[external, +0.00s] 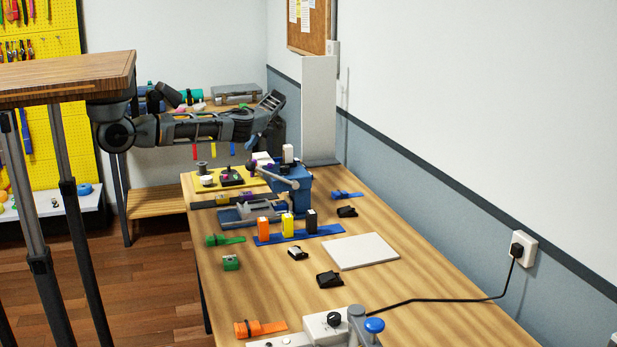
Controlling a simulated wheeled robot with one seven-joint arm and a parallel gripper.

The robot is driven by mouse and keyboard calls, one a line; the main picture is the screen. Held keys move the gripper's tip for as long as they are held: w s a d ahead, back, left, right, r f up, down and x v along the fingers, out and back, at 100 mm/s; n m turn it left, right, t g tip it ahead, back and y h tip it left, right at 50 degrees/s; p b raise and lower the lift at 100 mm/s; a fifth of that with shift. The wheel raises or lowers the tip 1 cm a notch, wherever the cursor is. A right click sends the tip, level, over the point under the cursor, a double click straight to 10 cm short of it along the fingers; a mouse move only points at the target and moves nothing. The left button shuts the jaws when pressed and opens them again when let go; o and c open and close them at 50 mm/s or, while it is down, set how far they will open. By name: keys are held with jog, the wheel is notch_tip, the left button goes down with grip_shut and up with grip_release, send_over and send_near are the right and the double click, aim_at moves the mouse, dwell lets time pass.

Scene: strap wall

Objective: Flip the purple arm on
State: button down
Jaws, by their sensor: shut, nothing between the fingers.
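A small black device with a purple part (226,177) stands on a yellow board (203,186) at the far left of the table. Another small purple patch (270,161) shows beside the blue vise (291,183). I cannot tell which is the purple arm, or how it is set. My arm reaches across from the left, above the far end of the table. My gripper (251,146) points down above the area between the yellow board and the vise. It looks shut and empty, apart from the purple parts. Its fingertips are small and hard to make out.
The vise and a tall white panel (319,108) stand close to my gripper. Orange, yellow and black blocks sit on a blue strip (330,230). A white plate (360,251) lies flat at mid-table. The wall borders the right side.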

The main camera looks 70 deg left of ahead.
jog(key=w+d+r+m+t+h+b, duration=0.1)
jog(key=w+d+r+m+t+h, duration=0.1)
jog(key=w+d+r, duration=0.5)
notch_tip(320, 180, up, 2)
jog(key=shift+w+d+r+m+t, duration=0.15)
jog(key=shift+w+m+t, duration=0.15)
jog(key=shift+w+m, duration=0.7)
jog(key=shift+w+f, duration=0.1)
jog(key=shift+f, duration=0.1)
jog(key=s+d+f, duration=0.1)
jog(key=s+f, duration=0.5)
jog(key=f, duration=0.4)
jog(key=shift+s+d, duration=0.15)
jog(key=shift+s, duration=0.25)
